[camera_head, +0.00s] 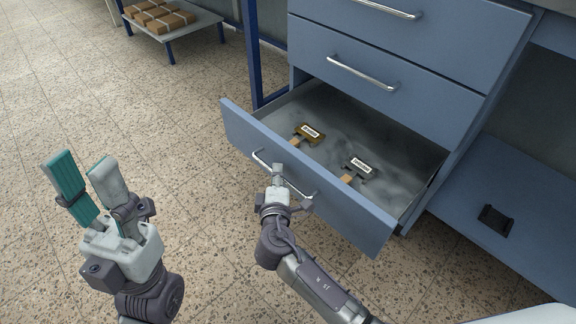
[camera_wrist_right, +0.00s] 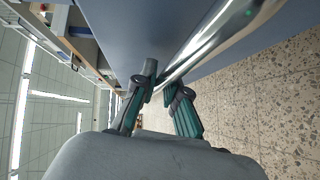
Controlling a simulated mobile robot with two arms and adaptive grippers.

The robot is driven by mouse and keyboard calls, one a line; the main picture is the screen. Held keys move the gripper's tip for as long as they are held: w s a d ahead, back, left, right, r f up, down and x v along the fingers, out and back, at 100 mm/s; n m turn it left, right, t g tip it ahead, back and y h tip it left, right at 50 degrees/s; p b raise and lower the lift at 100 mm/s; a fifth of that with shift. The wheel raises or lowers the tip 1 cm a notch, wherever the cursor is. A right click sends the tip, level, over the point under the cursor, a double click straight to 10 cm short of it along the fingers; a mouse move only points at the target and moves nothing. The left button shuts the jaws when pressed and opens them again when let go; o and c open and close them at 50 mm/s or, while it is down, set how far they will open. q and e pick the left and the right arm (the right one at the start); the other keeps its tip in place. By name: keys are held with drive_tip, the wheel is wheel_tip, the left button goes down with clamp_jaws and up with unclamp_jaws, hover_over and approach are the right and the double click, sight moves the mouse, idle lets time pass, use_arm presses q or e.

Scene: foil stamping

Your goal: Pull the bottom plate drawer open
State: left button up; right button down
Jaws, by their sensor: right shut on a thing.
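The bottom plate drawer (camera_head: 335,206) of the blue cabinet stands pulled out, its inside in plain view. Two plates with labels and wooden handles lie in it: a brass-coloured one (camera_head: 312,133) on the left and a dark one (camera_head: 358,168) on the right. My right gripper (camera_head: 278,172) is at the drawer's front and shut on its bar handle (camera_head: 296,186). The handle (camera_wrist_right: 222,32) also crosses the right wrist view, by the fingers (camera_wrist_right: 160,95). My left gripper (camera_head: 82,178) is empty, with its fingers apart, over the floor left of the drawer.
Two shut drawers with bar handles (camera_head: 362,73) sit above the open one. A low table (camera_head: 180,28) with several brown boxes stands at the back left. A small black object (camera_head: 495,220) lies on the blue shelf at right. The floor left of the drawer is clear.

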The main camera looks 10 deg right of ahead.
drive_tip(key=shift+s+a, duration=0.25)
drive_tip(key=shift+s, duration=0.05)
drive_tip(key=c, duration=1.2)
unclamp_jaws()
drive_tip(key=s+a+r, duration=0.1)
drive_tip(key=s, duration=1)
drive_tip(key=shift+s+a+r, duration=0.2)
drive_tip(key=shift+s+r, duration=0.15)
drive_tip(key=shift+s, duration=0.05)
